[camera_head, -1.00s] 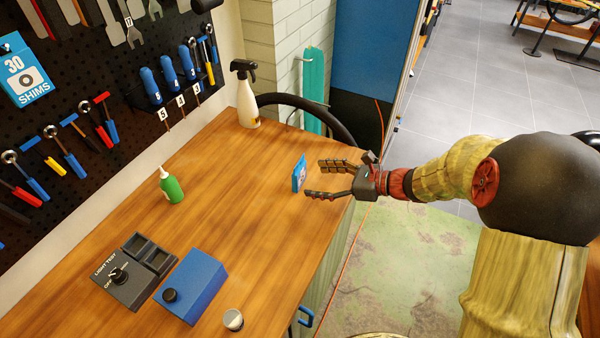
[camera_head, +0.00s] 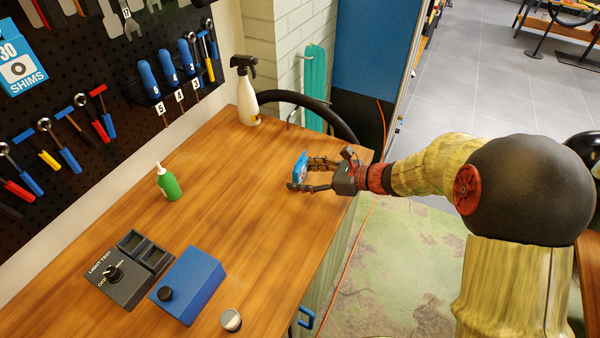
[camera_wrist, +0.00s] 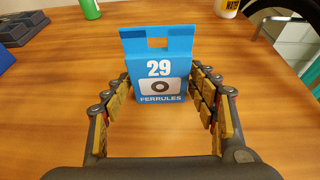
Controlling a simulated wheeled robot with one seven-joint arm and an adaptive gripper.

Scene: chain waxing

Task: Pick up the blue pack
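The blue pack (camera_head: 299,168), marked "29 FERRULES", stands upright on the wooden workbench near its right edge. In the wrist view the pack (camera_wrist: 160,62) faces me with its hang-tab slot on top. My gripper (camera_head: 301,175) reaches in from the right at bench level, with its fingers on either side of the pack. In the wrist view my gripper (camera_wrist: 161,80) is open, its fingertips beside the pack's left and right edges. A small gap seems to remain there; contact is hard to make out.
A green bottle (camera_head: 168,183) and a white spray bottle (camera_head: 246,92) stand on the bench (camera_head: 235,195). A blue box (camera_head: 189,286), a dark light-test unit (camera_head: 126,273) and a small round metal piece (camera_head: 231,320) are at the front. The bench around the pack is clear.

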